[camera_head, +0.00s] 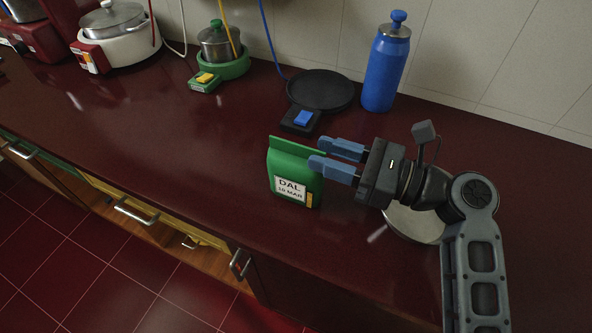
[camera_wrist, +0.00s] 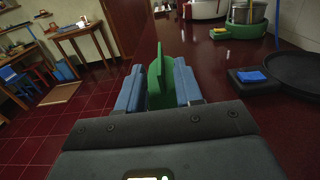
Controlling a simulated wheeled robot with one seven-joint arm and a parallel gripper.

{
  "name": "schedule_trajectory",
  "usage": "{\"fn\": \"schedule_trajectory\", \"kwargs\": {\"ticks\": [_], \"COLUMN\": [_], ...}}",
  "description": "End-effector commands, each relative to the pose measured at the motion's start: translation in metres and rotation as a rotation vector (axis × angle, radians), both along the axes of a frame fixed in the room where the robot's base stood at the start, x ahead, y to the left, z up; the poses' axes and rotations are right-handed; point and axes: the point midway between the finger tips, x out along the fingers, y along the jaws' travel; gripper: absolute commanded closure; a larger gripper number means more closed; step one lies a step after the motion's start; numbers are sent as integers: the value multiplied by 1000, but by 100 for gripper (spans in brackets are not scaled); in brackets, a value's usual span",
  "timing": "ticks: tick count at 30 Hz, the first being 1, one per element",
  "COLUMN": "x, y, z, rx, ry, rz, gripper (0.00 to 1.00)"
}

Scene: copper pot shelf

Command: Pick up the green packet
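The green packet (camera_head: 290,176) stands upright on the dark red counter (camera_head: 180,150), with a white label reading "DAL 10 MAR" and a yellow mark on its front. My gripper (camera_head: 322,153) reaches in from the right with its blue fingers apart at the packet's upper right. In the wrist view the packet (camera_wrist: 160,80) shows between the two fingers of my gripper (camera_wrist: 159,88), one on each side. I cannot tell whether either finger touches it. The packet's lower part is hidden in the wrist view.
A blue bottle (camera_head: 386,68) stands at the back right beside a black round hotplate (camera_head: 322,90). A green hotplate with a pot (camera_head: 217,46) and a white cooker (camera_head: 115,38) stand further left. A round metal disc (camera_head: 415,224) lies under my arm. The counter left of the packet is clear.

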Motion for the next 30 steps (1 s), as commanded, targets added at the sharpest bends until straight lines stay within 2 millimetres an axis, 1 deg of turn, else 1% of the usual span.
{"fn": "schedule_trajectory", "kwargs": {"ticks": [5,9,12,16,22,23,30], "x": [6,13,17,20,20,20,20], "y": [18,38,49,55,55,55,55], "z": [2,3,2,1,0,0,0], "rx": [-1,-1,0,-1,-1,-1,-1], "ry": [0,0,0,0,-1,-1,-1], "rz": [3,4,3,0,-1,-1,0], "gripper": [65,65,65,65,65,67,90]}}
